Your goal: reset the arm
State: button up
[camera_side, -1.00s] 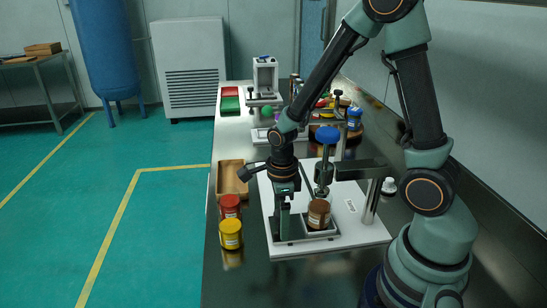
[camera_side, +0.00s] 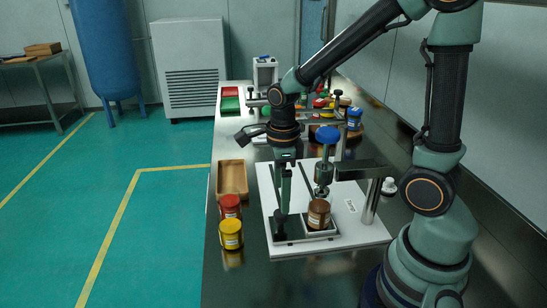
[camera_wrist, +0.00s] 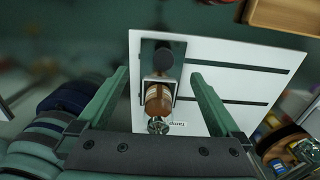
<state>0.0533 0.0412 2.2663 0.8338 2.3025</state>
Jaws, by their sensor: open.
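My gripper (camera_side: 284,207) hangs pointing down above the left part of the white base plate (camera_side: 352,245). In the wrist view its two green fingers (camera_wrist: 160,72) are spread wide with nothing between the tips. Beyond them lie a black knob (camera_wrist: 170,58) and a brown jar (camera_wrist: 157,103) in a small tray. In the side view the brown jar (camera_side: 319,212) sits in the tray, right of my fingers, under a column with a blue knob (camera_side: 327,134). The black knob (camera_side: 280,226) stands below my fingers.
A red-lidded jar (camera_side: 230,205) and a yellow jar (camera_side: 231,233) stand left of the plate, near the bench edge. A wooden tray (camera_side: 232,194) lies behind them. More apparatus and jars, including a blue one (camera_side: 354,120), stand farther back. The wall borders the right.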

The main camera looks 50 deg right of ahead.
aim_at(279, 211)
jog(key=shift+f, duration=0.1)
jog(key=shift+f, duration=4.4)
jog(key=shift+r, duration=0.1)
notch_tip(279, 211, up, 9)
jog(key=shift+f, duration=0.2)
notch_tip(279, 211, down, 8)
jog(key=shift+f, duration=0.15)
jog(key=shift+w+d+f, duration=0.3)
jog(key=shift+w+d, duration=0.25)
jog(key=shift+w, duration=0.05)
jog(key=shift+w+d, duration=0.35)
jog(key=shift+d, duration=0.05)
